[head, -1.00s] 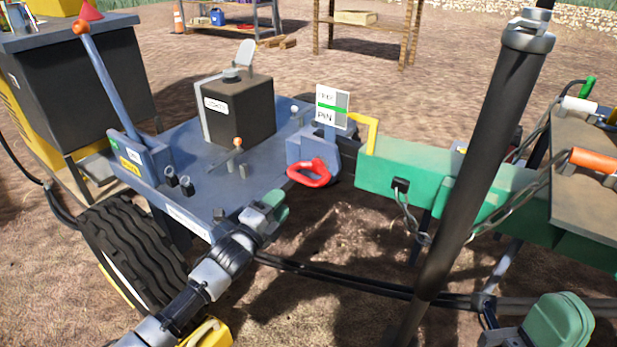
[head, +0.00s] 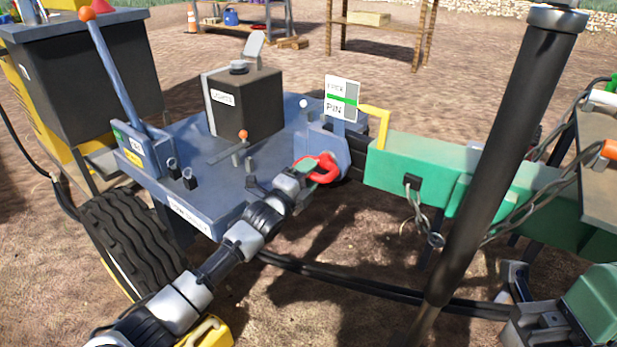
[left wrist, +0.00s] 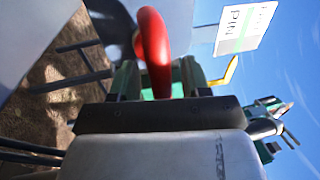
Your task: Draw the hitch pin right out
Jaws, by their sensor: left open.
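The hitch pin's red loop handle (head: 322,170) sticks out from the blue hitch block (head: 328,145), below a white and green sign (head: 341,98) reading "PIN". The pin's shaft is hidden. My left gripper (head: 304,170) reaches up from the lower left, with its tip right at the loop's near left side. In the left wrist view the red handle (left wrist: 155,50) stands ahead of my open gripper, between the dark green fingers. I cannot tell whether they touch it.
A yellow bracket (head: 383,125) rises beside the hitch on the green drawbar (head: 420,160). A thick black post (head: 497,150) leans on the right.

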